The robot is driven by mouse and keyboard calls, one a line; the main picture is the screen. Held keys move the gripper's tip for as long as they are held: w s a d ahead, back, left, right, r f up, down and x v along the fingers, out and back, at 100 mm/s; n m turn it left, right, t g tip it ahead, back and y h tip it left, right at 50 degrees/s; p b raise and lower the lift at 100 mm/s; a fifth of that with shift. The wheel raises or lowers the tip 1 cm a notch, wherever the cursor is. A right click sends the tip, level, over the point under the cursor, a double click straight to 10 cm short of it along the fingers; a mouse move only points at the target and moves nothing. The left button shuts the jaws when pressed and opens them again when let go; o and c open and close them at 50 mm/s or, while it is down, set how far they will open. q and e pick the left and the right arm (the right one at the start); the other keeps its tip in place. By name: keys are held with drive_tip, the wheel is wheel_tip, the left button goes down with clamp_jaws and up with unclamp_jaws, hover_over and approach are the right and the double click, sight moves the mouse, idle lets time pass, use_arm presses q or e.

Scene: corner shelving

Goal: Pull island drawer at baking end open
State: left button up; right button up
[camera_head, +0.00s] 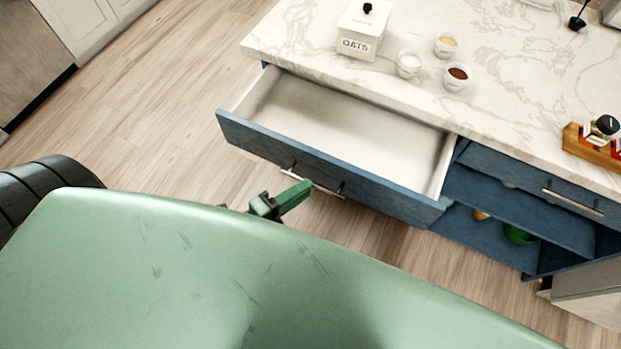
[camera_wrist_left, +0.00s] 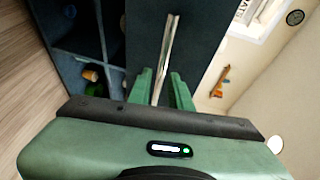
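The island drawer (camera_head: 330,165) with a blue front stands pulled far out from under the marble counter, and its pale interior looks empty. Its metal bar handle (camera_head: 325,188) is on the front face and also shows in the left wrist view (camera_wrist_left: 170,35). My left gripper (camera_head: 296,196) is at the handle, in front of the drawer front. In the left wrist view its two green fingers (camera_wrist_left: 162,85) stand apart with the bar between them, with gaps showing beside the bar. Whether a finger touches the bar is hard to tell. My right gripper is not in view.
The marble counter (camera_head: 490,110) holds an oats canister (camera_head: 362,30), several small bowls (camera_head: 409,65) and a wooden tray with jars (camera_head: 592,146). Blue open shelves (camera_head: 500,205) and a closed drawer (camera_head: 545,185) are right of the open drawer. Wooden floor (camera_head: 150,110) is clear at left.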

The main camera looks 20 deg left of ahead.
use_arm(q)
drive_tip(key=v, duration=0.4)
idle(0.4)
drive_tip(key=s+a+f+n+g+y+p, duration=0.1)
drive_tip(key=s+a+f+n+g+y, duration=0.15)
drive_tip(key=f+n, duration=0.65)
drive_tip(key=s+a+f+n+g+y, duration=0.2)
drive_tip(key=s+f+n+g+y, duration=0.15)
drive_tip(key=f, duration=1.15)
drive_tip(key=s+f+n+g+p, duration=0.1)
drive_tip(key=s+f+n+g, duration=0.6)
drive_tip(key=s+f, duration=0.6)
drive_tip(key=s, duration=0.5)
drive_tip(key=shift+a+f+y, duration=0.2)
drive_tip(key=shift+f+y, duration=0.1)
drive_tip(key=shift+f, duration=0.05)
drive_tip(key=shift+w, duration=0.1)
